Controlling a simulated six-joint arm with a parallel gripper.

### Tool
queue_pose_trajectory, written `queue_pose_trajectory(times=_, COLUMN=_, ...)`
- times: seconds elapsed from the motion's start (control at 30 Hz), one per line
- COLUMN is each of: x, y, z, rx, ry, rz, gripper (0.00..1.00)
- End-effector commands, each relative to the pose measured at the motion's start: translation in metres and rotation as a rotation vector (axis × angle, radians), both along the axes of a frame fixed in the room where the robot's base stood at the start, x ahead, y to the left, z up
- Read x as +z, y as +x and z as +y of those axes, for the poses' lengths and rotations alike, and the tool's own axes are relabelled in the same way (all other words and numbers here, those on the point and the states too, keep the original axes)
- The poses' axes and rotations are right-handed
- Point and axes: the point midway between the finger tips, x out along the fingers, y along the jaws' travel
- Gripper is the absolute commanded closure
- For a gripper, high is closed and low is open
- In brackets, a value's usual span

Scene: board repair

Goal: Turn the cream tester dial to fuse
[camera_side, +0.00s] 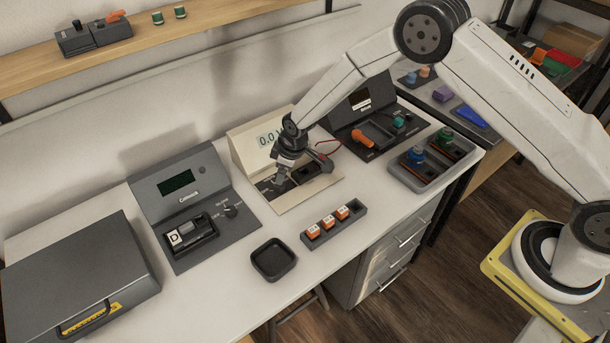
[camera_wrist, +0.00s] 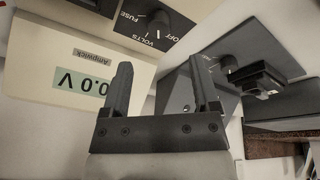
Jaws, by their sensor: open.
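The cream tester (camera_side: 297,202) stands at the middle of the bench, its display reading 0.0 V. It also shows upside down in the wrist view (camera_wrist: 40,122), with the name Ampwick. Its black dial (camera_wrist: 160,18) is at the top of the wrist view, on a dark panel marked FUSE, VOLTS and OFF. I cannot tell exactly which mark the pointer meets. In the side view the gripper largely hides the dial. My gripper (camera_side: 301,172) is over the tester's front panel, open and empty. In the wrist view its fingertips (camera_wrist: 163,80) are apart from the dial.
A dark station (camera_side: 385,100) with an orange part stands close right. A black tray (camera_side: 273,260) and a rack of orange blocks (camera_side: 336,222) sit in front.

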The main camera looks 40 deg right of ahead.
Motion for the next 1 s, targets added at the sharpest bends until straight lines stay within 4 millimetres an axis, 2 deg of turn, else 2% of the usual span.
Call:
queue_pose_trajectory(times=0.6, x=0.004, y=0.020, z=0.005, rx=0.899, ry=-0.210, rz=0.156, gripper=0.22)
queue_pose_trajectory(times=0.8, x=0.007, y=0.022, z=0.005, rx=1.091, ry=-0.231, rz=0.190, gripper=0.22)
queue_pose_trajectory(times=1.0, x=0.009, y=0.023, z=0.005, rx=1.151, ry=-0.235, rz=0.199, gripper=0.22)
